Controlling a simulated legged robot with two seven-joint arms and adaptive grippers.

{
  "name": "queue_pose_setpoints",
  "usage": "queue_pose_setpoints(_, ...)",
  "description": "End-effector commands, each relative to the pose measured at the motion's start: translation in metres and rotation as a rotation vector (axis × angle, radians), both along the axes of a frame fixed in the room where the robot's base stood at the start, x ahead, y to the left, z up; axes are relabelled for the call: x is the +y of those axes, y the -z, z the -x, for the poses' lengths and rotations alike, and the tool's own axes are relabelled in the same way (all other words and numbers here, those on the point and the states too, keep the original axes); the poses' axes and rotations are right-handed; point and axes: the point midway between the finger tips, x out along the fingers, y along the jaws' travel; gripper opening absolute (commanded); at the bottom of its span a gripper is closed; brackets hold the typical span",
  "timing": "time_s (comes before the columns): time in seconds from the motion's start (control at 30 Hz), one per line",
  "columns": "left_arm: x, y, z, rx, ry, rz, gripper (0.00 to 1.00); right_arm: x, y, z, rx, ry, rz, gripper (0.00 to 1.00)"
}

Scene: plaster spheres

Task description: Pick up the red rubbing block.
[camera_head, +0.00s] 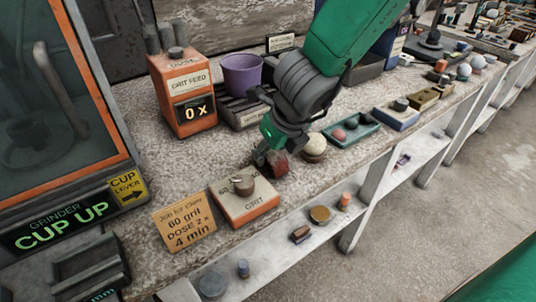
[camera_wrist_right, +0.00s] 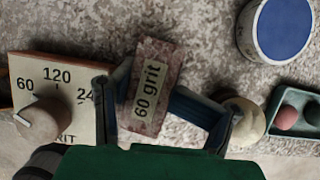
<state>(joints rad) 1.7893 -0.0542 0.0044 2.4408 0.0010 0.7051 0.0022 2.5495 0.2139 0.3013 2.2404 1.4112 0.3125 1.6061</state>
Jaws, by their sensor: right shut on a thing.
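The red rubbing block (camera_wrist_right: 150,85), mottled dark red and labelled "60 grit", is between the fingers of my right gripper (camera_wrist_right: 165,105) in the right wrist view. In the head view the block (camera_head: 276,166) shows as a small dark red shape under my right gripper (camera_head: 268,155), at the front part of the bench. The gripper is shut on it and hides part of it. I cannot tell whether the block still touches the bench. My left gripper is in neither view.
The grit dial box (camera_head: 245,204) stands just left of the block. A pale sphere on a base (camera_head: 314,145) is close on its right, beside a teal tray (camera_head: 350,134). A job card (camera_head: 185,228) and orange grit feed (camera_head: 183,95) stand left. The bench's front edge is near.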

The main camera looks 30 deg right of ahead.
Motion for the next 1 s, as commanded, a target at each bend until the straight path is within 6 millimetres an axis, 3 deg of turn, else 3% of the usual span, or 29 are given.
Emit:
queue_pose_setpoints(0.17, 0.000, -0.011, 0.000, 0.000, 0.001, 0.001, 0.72, 0.002, -0.015, 0.000, -0.002, 0.000, 0.005, 0.00)
queue_pose_setpoints(0.37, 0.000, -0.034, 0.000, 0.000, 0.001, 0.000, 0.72, 0.005, -0.047, 0.000, -0.003, 0.002, 0.009, 0.00)
queue_pose_setpoints(1.0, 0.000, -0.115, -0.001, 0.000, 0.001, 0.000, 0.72, 0.002, -0.187, -0.001, -0.004, 0.002, 0.002, 0.00)
